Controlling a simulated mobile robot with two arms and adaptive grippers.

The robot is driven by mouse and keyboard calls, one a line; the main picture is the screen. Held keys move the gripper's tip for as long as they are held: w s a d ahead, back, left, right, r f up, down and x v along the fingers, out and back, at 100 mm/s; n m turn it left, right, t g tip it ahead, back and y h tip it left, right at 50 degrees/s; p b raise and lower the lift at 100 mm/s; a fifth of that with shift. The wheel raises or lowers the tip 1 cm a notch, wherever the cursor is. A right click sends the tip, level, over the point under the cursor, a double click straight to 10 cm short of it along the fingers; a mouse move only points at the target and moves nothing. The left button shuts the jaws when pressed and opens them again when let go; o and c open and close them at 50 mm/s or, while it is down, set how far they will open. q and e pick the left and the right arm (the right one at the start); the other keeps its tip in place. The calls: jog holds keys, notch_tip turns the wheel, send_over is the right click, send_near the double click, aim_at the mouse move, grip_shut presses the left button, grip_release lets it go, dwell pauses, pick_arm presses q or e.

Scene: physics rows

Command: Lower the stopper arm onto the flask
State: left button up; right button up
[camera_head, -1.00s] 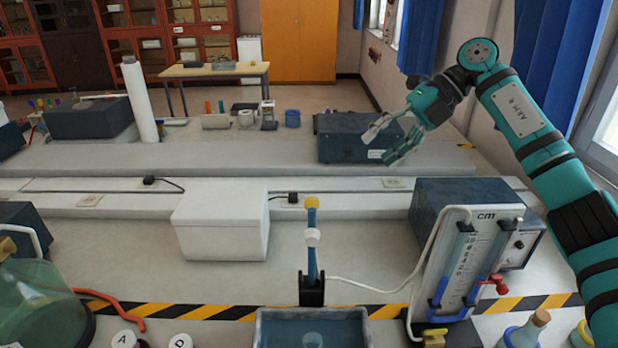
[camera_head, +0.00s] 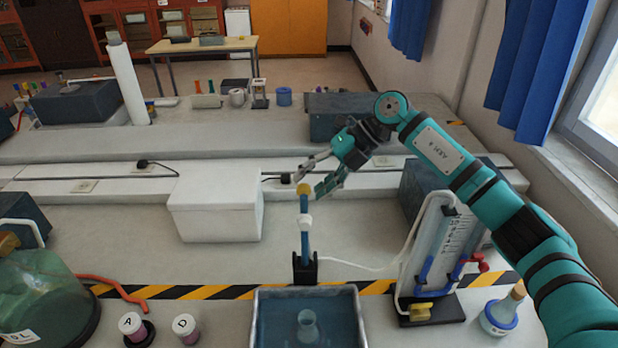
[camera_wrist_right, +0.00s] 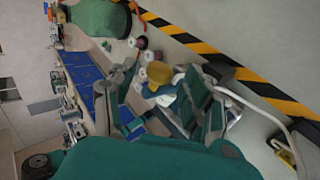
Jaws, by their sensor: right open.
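The stopper arm (camera_head: 305,232) is a blue bar standing upright in a black hinge bracket (camera_head: 305,268), with a white collar and a yellow knob (camera_head: 304,189) at its top. The flask (camera_head: 308,326) is small and clear and stands in a blue tray (camera_head: 354,312) in front of the bracket. My right gripper (camera_head: 311,184) is open, its fingertips close to the yellow knob. In the right wrist view the knob (camera_wrist_right: 159,72) appears between the spread fingers (camera_wrist_right: 165,95); I cannot tell whether they touch it. My left gripper is not in view.
A white box (camera_head: 215,208) stands left of the stopper arm. A large green jar (camera_head: 45,295) and two lidded pots (camera_head: 133,327) are at left.

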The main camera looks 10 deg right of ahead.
jog(key=shift+x, duration=0.8)
grip_shut()
